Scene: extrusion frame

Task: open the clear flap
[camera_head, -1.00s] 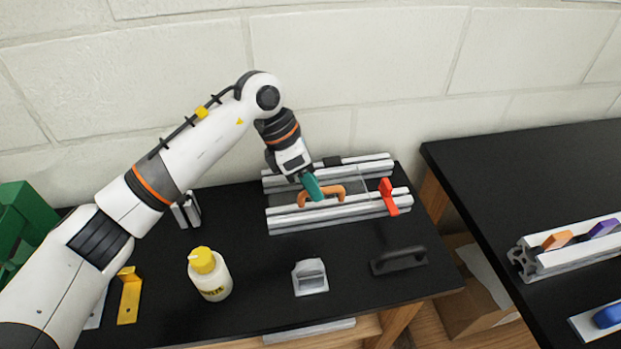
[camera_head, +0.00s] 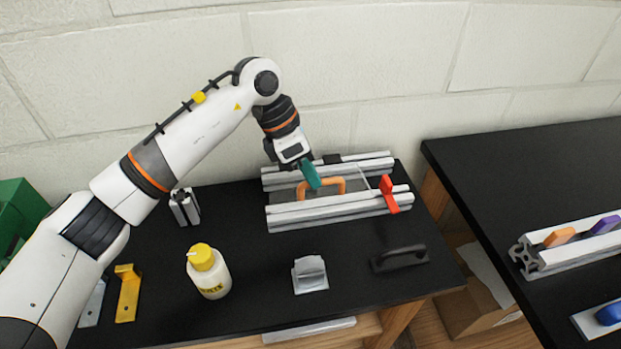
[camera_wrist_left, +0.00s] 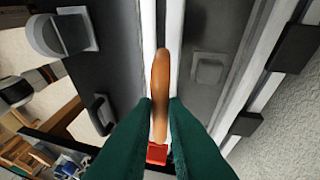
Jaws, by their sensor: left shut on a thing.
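The clear flap (camera_head: 357,180) is a see-through panel on the aluminium extrusion frame (camera_head: 340,211), with its right edge showing as a pale line. Its orange handle (camera_head: 334,182) stands at the front side of the flap. My left gripper (camera_head: 313,182) has teal fingers and is shut on the handle near its left end. In the left wrist view the orange handle (camera_wrist_left: 160,85) runs up between the two fingers. A red latch (camera_head: 389,195) stands at the frame's right end, apart from the gripper. The flap's exact angle is hard to tell. My right gripper is out of view.
A yellow-capped bottle (camera_head: 208,272), a grey block (camera_head: 310,274) and a black handle (camera_head: 400,258) stand in front of the frame. A yellow bracket (camera_head: 128,293) is at the left. The wall is close behind. A second black table (camera_head: 530,180) is at the right.

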